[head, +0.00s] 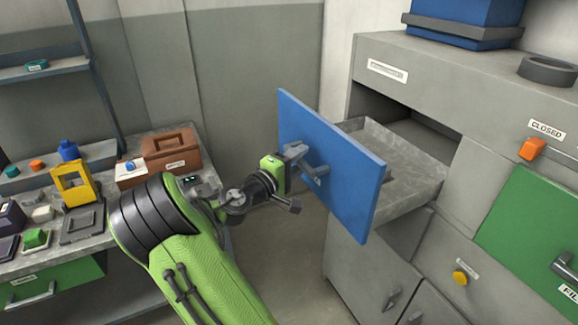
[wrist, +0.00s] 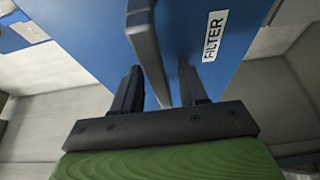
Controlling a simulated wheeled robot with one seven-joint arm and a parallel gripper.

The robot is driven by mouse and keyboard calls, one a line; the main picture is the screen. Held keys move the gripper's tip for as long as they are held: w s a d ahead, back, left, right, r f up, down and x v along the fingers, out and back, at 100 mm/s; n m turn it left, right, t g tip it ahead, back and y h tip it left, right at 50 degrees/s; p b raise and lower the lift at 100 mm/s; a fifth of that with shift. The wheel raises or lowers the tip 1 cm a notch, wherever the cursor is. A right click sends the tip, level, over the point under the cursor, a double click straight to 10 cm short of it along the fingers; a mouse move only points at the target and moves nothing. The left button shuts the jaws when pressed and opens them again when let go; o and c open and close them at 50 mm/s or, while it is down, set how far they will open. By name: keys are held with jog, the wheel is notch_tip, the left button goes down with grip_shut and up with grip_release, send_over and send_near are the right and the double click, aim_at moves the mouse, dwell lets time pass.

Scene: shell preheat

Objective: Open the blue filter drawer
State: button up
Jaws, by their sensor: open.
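The blue filter drawer (head: 325,165) stands pulled out of the grey cabinet, with its grey tray behind the blue front showing in the head view. In the wrist view its blue front (wrist: 95,40) fills the upper part, with a white FILTER label (wrist: 215,36). The drawer's grey bar handle (head: 312,172) runs down between my fingers in the wrist view (wrist: 148,50). My gripper (head: 296,158) is at the drawer front. Its two dark fingers are open, one on each side of the handle (wrist: 160,90). Contact with the handle cannot be told.
The grey cabinet (head: 470,85) has an orange switch (head: 532,148) by a CLOSED label and a green drawer (head: 535,235) at right. A bench at left (head: 30,270) holds a brown box (head: 172,148), a yellow item (head: 73,183) and small parts. Open floor lies between bench and cabinet.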

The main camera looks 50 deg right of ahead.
jog(key=w+a+p, duration=0.1)
jog(key=a, duration=1.4)
jog(key=shift+a, duration=0.2)
jog(key=shift+w, duration=0.1)
jog(key=s+a+f+m+t+y+p, duration=0.2)
jog(key=s+a+f+m+y+p, duration=0.25)
jog(key=y, duration=0.65)
jog(key=s+a+r+n+t+y+p, duration=0.1)
jog(key=s+a+r+n+t+y, duration=0.1)
jog(key=a, duration=0.6)
jog(key=s+a+r+n+t+y+p, duration=0.1)
jog(key=s+a+r+n+t+y, duration=0.2)
jog(key=s+a+r+y, duration=0.2)
jog(key=a+r, duration=0.3)
jog(key=a, duration=0.1)
jog(key=shift+s+a+r, duration=0.2)
jog(key=shift+s+a, duration=0.1)
jog(key=shift+s, duration=0.1)
